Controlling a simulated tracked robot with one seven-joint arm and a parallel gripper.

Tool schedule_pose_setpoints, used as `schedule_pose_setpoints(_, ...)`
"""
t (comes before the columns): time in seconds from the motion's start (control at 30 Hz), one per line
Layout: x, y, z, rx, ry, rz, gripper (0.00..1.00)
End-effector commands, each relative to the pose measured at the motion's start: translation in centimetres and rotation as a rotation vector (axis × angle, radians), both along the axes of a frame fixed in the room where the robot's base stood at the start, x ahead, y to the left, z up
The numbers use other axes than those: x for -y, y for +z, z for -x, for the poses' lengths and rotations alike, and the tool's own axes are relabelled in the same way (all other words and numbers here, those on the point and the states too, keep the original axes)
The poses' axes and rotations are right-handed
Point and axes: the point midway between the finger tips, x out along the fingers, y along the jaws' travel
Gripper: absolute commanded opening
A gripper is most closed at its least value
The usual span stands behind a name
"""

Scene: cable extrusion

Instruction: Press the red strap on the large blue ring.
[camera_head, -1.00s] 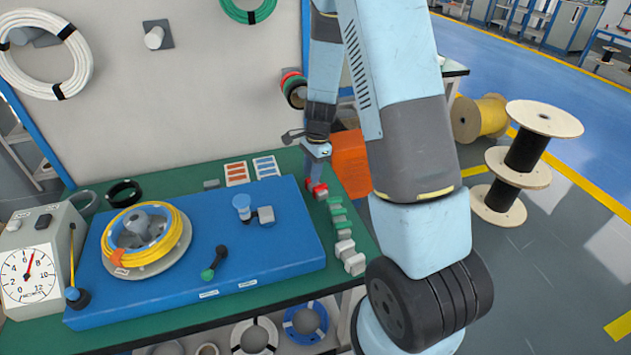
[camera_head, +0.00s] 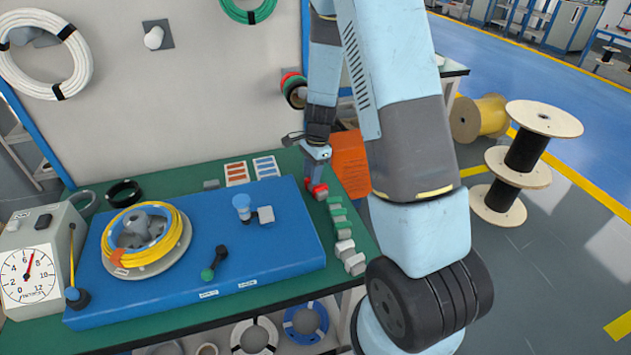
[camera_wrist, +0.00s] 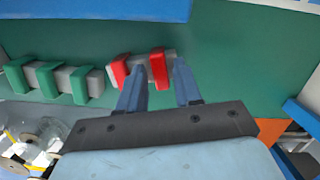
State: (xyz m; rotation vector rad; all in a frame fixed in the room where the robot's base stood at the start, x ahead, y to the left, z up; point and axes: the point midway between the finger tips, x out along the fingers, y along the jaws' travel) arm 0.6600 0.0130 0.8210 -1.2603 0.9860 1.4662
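The red strap piece (camera_head: 317,190) lies on the green bench top, at the far end of a row of straps. In the wrist view it is a grey block with two red ends (camera_wrist: 158,67). My gripper (camera_wrist: 160,66) is open above it, its fingers apart with the right red end showing between their tips. I cannot tell whether the fingers touch it.
Green straps (camera_head: 336,209) and white-grey straps (camera_head: 347,254) run along the bench edge. A blue platform (camera_head: 180,285) carries a yellow coil (camera_head: 172,235) on a reel. An orange bin (camera_head: 350,165) stands beyond the bench's right edge.

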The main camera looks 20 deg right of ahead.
Motion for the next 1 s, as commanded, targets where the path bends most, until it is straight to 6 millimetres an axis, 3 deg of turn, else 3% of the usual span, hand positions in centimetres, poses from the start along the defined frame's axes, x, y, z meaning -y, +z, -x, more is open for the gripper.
schedule_pose_setpoints(0.1, 0.0, 0.0, 0.0, 0.0, 0.0, 0.0, 0.34)
schedule_pose_setpoints(0.47, 0.0, 0.0, 0.0, 0.0, 0.001, 0.0, 0.01)
schedule_pose_setpoints(1.0, -0.1, 2.8, 0.0, 0.002, 0.001, -0.001, 0.01)
